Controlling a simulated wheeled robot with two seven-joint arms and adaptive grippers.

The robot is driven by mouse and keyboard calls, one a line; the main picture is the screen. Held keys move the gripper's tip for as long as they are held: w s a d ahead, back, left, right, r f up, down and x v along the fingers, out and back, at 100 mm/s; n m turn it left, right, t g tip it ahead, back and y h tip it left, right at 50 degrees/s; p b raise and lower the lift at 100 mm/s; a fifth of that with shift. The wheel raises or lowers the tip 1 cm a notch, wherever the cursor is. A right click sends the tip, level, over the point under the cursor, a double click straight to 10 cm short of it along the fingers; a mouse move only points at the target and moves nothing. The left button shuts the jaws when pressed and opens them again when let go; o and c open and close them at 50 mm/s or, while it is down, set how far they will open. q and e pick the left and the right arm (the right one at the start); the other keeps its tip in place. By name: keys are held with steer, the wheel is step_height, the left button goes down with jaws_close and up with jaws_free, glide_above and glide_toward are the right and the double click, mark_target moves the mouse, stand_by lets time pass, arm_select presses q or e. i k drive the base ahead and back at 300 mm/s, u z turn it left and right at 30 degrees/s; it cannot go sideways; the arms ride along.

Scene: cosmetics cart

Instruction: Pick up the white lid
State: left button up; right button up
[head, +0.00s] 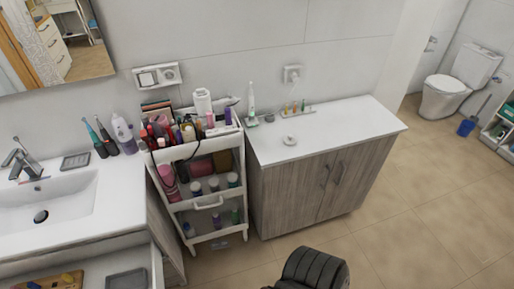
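A small round white object (289,140), which looks like the white lid, lies flat on the white top of the wood-fronted cabinet (345,128). It sits near the left front part of that top, with bare surface around it.
A white cart (207,204) full of cosmetics stands left of the cabinet. A white electric toothbrush (251,103) and a small tray of little bottles (296,110) stand along the cabinet's back. The cabinet top's right half is clear. A sink (45,203) is at far left.

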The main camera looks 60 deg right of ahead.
mark_target(289, 140)
steer(key=z, duration=3.6)
